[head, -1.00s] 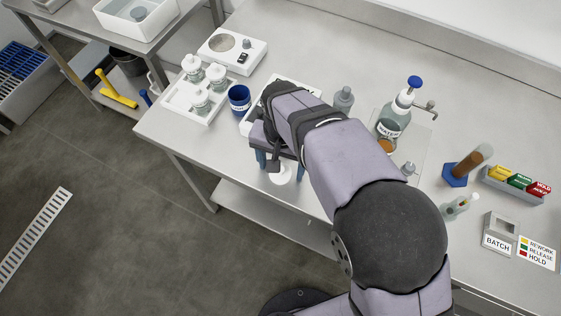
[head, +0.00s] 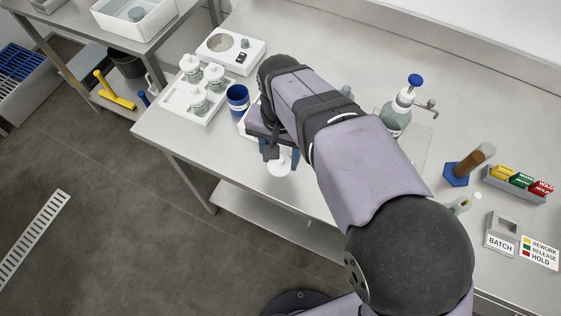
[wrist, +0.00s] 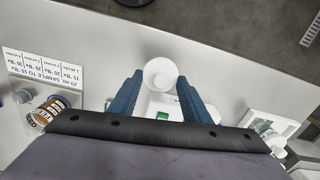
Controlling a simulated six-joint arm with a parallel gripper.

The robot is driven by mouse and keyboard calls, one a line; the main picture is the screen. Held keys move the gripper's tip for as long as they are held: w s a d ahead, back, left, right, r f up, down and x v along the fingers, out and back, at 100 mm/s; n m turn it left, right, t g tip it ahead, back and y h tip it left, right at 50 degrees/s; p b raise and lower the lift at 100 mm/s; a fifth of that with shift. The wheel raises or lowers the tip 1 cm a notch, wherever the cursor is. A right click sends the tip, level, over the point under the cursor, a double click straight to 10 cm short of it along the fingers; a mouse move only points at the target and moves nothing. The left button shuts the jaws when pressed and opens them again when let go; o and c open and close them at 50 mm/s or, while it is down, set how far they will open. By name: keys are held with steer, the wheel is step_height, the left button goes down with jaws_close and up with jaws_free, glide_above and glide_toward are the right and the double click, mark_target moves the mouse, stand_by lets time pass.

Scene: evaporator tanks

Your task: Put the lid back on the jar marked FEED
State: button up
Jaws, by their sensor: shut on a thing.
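My gripper (head: 281,160) is over the front part of the bench, pointing down, and my arm hides much of what is behind it. In the wrist view its two blue fingers (wrist: 160,78) are closed on a round white piece (wrist: 160,70), which looks like the lid. It also shows under the fingers in the head view (head: 279,166). A jar with orange-brown contents and a label (wrist: 44,113) is at the left of the wrist view.
A white tray (head: 178,108) with lidded jars and a blue cup (head: 237,97) stand left of my gripper. A wash bottle (head: 397,112) and a blue-based cylinder (head: 457,176) stand to the right. A white device with a green patch (wrist: 162,116) lies near the fingers.

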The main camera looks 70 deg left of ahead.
mark_target(282, 157)
step_height(282, 157, up, 5)
steer(key=shift+f, duration=0.1)
steer(key=shift+w+r, duration=0.2)
steer(key=shift+r, duration=0.1)
steer(key=w+d+r+m+p, duration=0.3)
steer(key=w+p, duration=0.4)
steer(key=w, duration=0.3)
steer(key=w+d+r+m+p, duration=0.2)
steer(key=w+d+r+p, duration=0.15)
steer(key=w+p, duration=0.6)
steer(key=w+a+f+m, duration=0.2)
steer(key=w, duration=0.4)
steer(key=shift+w+a+f+m+b, duration=0.2)
steer(key=shift+w+m+b, duration=0.05)
steer(key=shift+m+b, duration=0.1)
steer(key=shift+f, duration=0.15)
